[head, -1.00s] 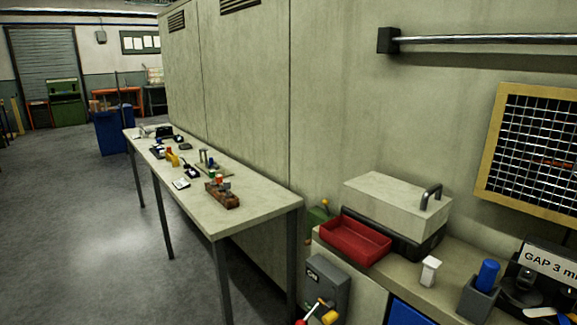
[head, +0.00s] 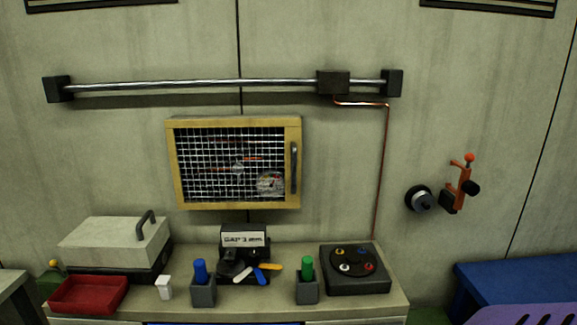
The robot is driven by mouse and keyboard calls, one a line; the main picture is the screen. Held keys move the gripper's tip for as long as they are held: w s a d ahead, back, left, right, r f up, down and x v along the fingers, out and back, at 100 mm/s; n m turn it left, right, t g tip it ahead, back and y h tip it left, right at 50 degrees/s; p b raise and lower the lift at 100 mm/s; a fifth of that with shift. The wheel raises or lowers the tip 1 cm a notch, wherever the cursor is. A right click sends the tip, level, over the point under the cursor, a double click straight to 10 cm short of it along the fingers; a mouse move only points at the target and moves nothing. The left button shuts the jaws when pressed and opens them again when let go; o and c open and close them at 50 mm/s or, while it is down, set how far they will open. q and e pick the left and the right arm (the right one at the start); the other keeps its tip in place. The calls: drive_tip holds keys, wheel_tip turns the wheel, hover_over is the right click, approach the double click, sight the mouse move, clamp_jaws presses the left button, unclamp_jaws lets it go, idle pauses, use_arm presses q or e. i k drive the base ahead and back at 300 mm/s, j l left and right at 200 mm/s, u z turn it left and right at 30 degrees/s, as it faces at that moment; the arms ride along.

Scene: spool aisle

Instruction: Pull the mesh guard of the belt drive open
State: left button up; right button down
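Behind the mesh I see red marks and a pale round part at the lower right; the belt drive is mostly hidden by the grid. Neither of my grippers is in view.
Below the guard stands a bench (head: 280,309). A metal rail (head: 220,85) runs above.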

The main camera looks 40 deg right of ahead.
sight(293, 128)
drive_tip(key=z, duration=0.95)
